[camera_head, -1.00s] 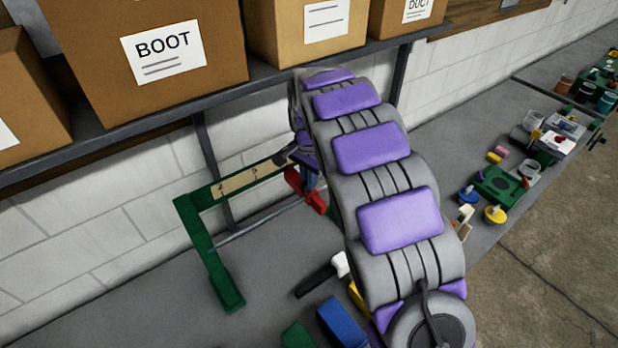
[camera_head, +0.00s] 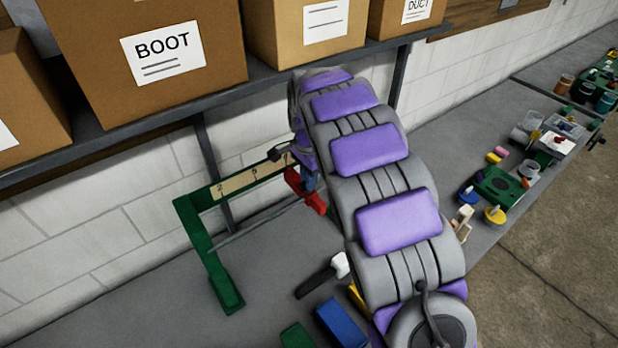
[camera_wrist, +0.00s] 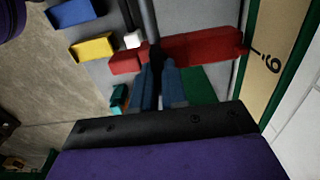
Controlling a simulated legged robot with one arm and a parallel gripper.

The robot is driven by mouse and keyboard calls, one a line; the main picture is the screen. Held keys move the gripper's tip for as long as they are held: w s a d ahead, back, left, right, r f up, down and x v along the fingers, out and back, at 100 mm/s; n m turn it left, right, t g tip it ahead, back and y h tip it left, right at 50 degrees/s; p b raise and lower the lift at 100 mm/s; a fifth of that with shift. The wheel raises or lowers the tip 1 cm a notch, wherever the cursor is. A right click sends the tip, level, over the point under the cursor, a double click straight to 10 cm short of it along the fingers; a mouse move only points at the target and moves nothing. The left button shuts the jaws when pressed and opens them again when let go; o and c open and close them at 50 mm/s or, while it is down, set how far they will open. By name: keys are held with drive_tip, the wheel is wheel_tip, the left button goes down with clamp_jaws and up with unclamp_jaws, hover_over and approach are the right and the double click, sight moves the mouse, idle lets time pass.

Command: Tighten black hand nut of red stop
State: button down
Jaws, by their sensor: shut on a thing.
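The red stop (camera_head: 306,190) sits on the rail of a green frame (camera_head: 203,240) with a numbered scale strip, partly hidden by my arm. In the wrist view the red stop (camera_wrist: 205,47) spans the rail, with a smaller red part (camera_wrist: 125,63) to its left. My gripper (camera_wrist: 159,68) has its blue-grey fingers close together at the stop, shut on the black hand nut (camera_wrist: 155,56). Only a small dark part of the nut shows between the fingertips. In the head view the fingers point down at the stop, and the nut cannot be made out.
A shelf with cardboard boxes (camera_head: 150,50) hangs above. Small parts crowd the bench at right.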

drive_tip(key=c, duration=1.2)
unclamp_jaws()
drive_tip(key=shift+a, duration=0.25)
drive_tip(key=shift+o, duration=0.2)
drive_tip(key=shift+r, duration=0.1)
wheel_tip(320, 180, up, 17)
drive_tip(key=b, duration=0.1)
drive_tip(key=shift+w+a, duration=0.1)
drive_tip(key=shift+w, duration=0.05)
